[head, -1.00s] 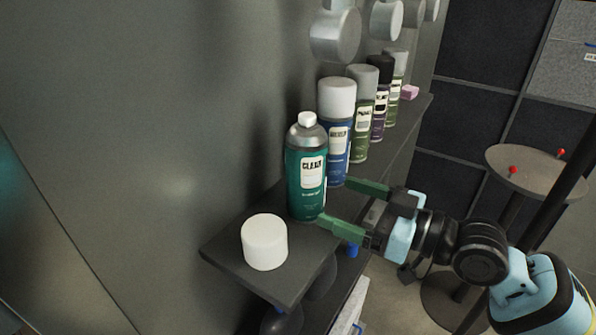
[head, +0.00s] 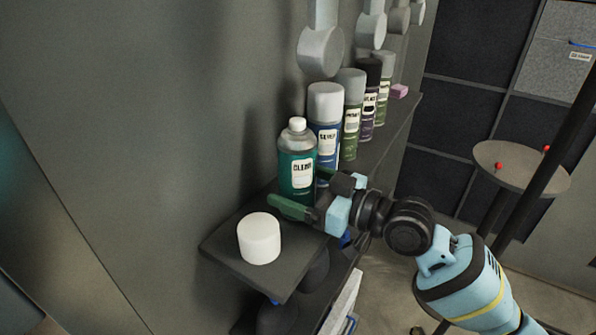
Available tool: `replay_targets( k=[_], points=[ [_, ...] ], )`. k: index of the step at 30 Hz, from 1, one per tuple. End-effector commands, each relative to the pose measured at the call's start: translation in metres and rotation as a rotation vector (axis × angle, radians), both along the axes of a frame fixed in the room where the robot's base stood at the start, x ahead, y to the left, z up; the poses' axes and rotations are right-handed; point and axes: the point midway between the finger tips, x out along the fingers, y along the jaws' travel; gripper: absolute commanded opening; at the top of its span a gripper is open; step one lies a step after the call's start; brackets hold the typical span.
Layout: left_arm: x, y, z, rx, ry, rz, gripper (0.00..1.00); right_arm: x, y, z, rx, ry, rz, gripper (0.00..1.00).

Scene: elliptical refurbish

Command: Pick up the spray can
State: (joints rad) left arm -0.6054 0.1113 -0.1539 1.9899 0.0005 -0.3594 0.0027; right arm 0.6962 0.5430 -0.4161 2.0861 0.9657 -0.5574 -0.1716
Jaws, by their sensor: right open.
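The teal spray can (head: 297,168) with a grey shoulder and white nozzle stands upright near the front end of the dark wall shelf (head: 215,247). My right gripper (head: 297,190) reaches in from the right, low on the can. Its jaws are open, with one green finger passing across the can's near side and the other partly hidden behind it. I cannot tell whether the fingers touch the can. My left gripper is not in view.
A white cap (head: 259,238) sits on the shelf just in front of the can. A blue can (head: 326,122) stands close behind, followed by several more cans in a row. The grey wall (head: 130,130) is close on the left. A round table (head: 522,168) stands at right.

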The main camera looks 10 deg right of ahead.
Motion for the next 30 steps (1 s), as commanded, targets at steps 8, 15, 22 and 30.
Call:
replay_targets(
  k=[8,15,22,30],
  points=[
    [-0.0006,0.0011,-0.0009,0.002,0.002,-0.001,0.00,0.0038,0.0044,-0.0020,-0.002,0.003,0.001,0.85],
    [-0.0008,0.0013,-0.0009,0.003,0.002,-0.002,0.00,0.0037,0.0041,-0.0019,-0.001,0.003,0.000,0.60],
    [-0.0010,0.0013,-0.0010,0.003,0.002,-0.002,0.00,0.0036,0.0039,-0.0007,0.000,0.000,0.000,0.32],
    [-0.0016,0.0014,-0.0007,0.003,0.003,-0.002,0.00,0.0036,0.0039,0.0007,0.000,0.000,0.000,0.32]
  ],
)
